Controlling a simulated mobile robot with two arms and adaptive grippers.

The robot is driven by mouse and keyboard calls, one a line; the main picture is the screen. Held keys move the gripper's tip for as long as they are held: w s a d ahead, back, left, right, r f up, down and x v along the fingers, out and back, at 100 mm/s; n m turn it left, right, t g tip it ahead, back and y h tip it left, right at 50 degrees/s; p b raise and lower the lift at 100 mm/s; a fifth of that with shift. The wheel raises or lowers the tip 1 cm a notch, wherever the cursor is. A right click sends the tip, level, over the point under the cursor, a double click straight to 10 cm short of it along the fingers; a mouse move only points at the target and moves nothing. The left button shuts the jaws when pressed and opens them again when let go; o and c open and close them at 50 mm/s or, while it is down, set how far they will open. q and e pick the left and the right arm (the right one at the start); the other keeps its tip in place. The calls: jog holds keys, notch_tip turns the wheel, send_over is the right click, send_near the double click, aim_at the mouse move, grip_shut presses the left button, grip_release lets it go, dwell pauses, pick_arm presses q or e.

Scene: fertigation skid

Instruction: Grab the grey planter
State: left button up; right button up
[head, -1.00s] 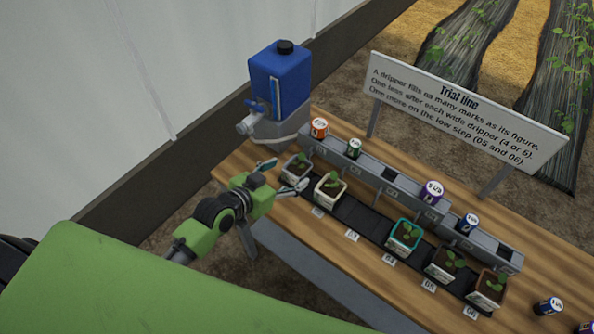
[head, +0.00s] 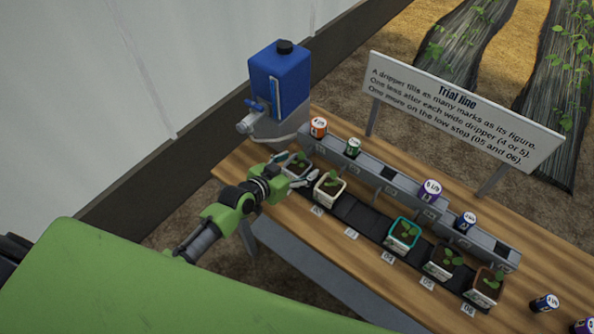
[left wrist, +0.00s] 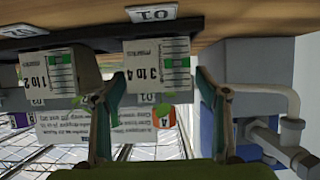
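The grey planter (head: 298,167) with a small seedling stands at the far left end of the black strip on the wooden table. In the left wrist view, which is upside down, its front label reads "3 to 4 marks" (left wrist: 158,63), near the tag 01. My left gripper (head: 293,172) is open, with one finger on each side of the planter. The fingers in the left wrist view (left wrist: 160,88) look spread at its edges; I cannot tell whether they touch it. My right gripper is not in view.
A white planter (head: 329,188) stands close on the right. A blue tank (head: 279,80) stands behind. The grey dripper rail (head: 400,195) carries several cans. A sign (head: 460,110) stands at the back.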

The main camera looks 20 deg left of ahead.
pick_arm(q)
jog(key=c, duration=1.2)
jog(key=shift+o, duration=0.2)
